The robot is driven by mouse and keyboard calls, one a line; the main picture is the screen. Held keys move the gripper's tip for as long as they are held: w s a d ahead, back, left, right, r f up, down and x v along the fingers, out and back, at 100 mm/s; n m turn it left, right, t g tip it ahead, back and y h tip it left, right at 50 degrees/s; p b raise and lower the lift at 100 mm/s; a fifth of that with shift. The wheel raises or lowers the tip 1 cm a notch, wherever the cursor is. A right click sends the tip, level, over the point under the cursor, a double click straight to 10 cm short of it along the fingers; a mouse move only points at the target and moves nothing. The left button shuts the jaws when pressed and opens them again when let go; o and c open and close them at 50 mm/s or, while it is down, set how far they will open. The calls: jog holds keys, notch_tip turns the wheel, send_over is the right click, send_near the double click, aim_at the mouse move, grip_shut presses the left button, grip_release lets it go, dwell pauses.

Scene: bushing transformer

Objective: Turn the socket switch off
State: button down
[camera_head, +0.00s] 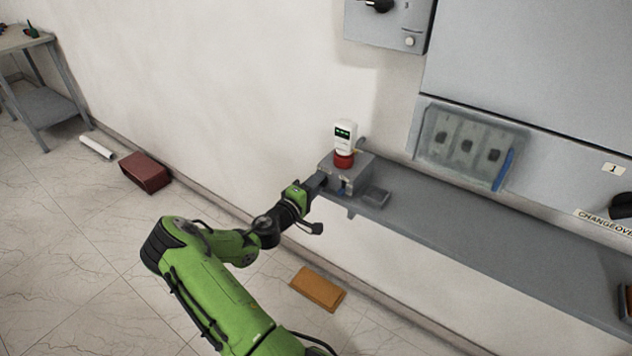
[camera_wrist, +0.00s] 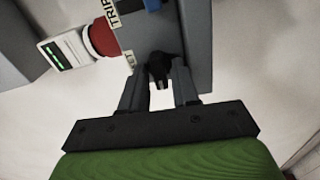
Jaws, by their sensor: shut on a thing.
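A grey socket box (camera_head: 355,175) stands on the left end of a grey shelf. A black switch knob (camera_wrist: 163,66) sits on its face in the wrist view. My gripper (camera_head: 320,182) is at the left side of the box. In the wrist view my gripper (camera_wrist: 161,78) has its two fingers on either side of the knob, shut on it. The knob's far part and its exact turn angle are hard to make out. A white device with a green display (camera_head: 345,135) stands on a red plug (camera_head: 344,160) on top of the box.
The grey shelf (camera_head: 450,240) runs right along the wall. A clear-covered switch panel (camera_head: 465,147) and a grey wall box (camera_head: 388,22) are above it. A small grey piece (camera_head: 376,197) lies beside the socket box.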

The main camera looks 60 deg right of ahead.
jog(key=shift+w+n, duration=0.1)
jog(key=shift+n, duration=0.4)
jog(key=c, duration=1.1)
grip_release()
jog(key=a, duration=0.5)
jog(key=w+a+p, duration=0.1)
jog(key=a, duration=0.4)
jog(key=w+a, duration=0.1)
jog(key=a, duration=0.4)
jog(key=shift+w+a, duration=0.2)
jog(key=shift+a, duration=0.1)
